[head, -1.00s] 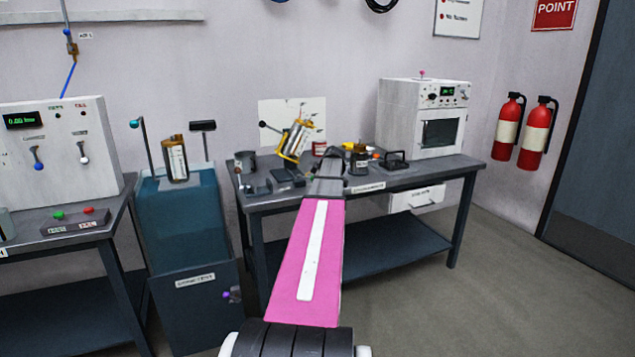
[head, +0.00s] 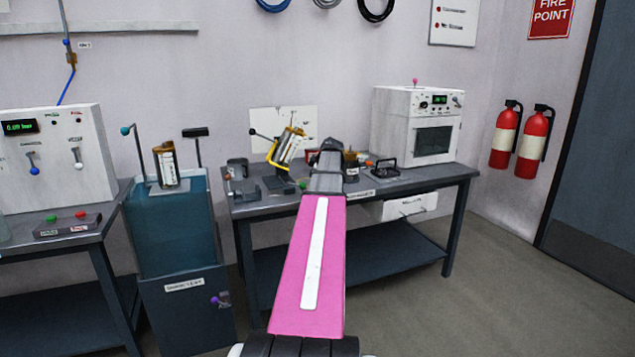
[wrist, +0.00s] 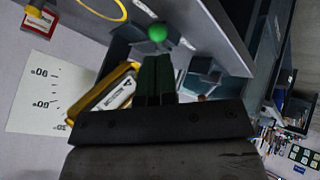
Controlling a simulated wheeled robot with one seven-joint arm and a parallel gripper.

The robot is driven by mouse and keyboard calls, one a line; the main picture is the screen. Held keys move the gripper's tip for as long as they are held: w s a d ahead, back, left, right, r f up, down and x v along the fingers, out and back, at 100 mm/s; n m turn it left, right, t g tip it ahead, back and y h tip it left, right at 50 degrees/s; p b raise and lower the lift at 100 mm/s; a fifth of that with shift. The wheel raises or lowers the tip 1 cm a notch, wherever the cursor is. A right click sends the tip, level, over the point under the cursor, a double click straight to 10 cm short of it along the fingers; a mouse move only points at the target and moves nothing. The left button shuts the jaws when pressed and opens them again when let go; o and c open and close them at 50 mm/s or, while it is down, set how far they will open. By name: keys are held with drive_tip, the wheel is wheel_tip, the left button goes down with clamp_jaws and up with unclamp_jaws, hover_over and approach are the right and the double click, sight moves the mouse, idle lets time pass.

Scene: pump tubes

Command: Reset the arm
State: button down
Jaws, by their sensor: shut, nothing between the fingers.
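My gripper (wrist: 157,78) is shut and empty in the wrist view, its dark fingers pressed together. In the head view my pink arm with a white stripe reaches over the middle bench (head: 415,181), and the fingers are hidden behind its end. A yellow-framed cylinder (head: 288,147) stands tilted on a holder just left of the arm's end. In the wrist view the yellow frame (wrist: 107,88) is left of my fingers. A green ball knob (wrist: 157,32) shows just beyond the fingertips; whether they touch it I cannot tell.
A white oven-like box (head: 418,125) stands on the bench's right end. A dark jar (head: 351,167) is close beside the arm. Red extinguishers (head: 535,138) hang right; the floor there is clear.

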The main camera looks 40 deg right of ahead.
drive_tip(key=a+f+m+g+y, duration=0.1)
drive_tip(key=a+f, duration=0.5)
drive_tip(key=a, duration=0.4)
drive_tip(key=a+f+m+g, duration=0.2)
drive_tip(key=a+f, duration=0.4)
drive_tip(key=a, duration=0.4)
drive_tip(key=a+f+m+g+y, duration=0.1)
drive_tip(key=a+f, duration=0.5)
drive_tip(key=a, duration=0.4)
drive_tip(key=s+a+f+m+g, duration=0.1)
drive_tip(key=s+a+f, duration=0.3)
drive_tip(key=a, duration=0.4)
drive_tip(key=s+a+f+m+g+h, duration=0.1)
drive_tip(key=s+a+f, duration=0.3)
drive_tip(key=s+a, duration=0.2)
drive_tip(key=s+a+f+m+g, duration=0.1)
drive_tip(key=s+a+f, duration=0.4)
drive_tip(key=a, duration=0.6)
drive_tip(key=shift+m+g, duration=0.4)
drive_tip(key=shift+m, duration=0.1)
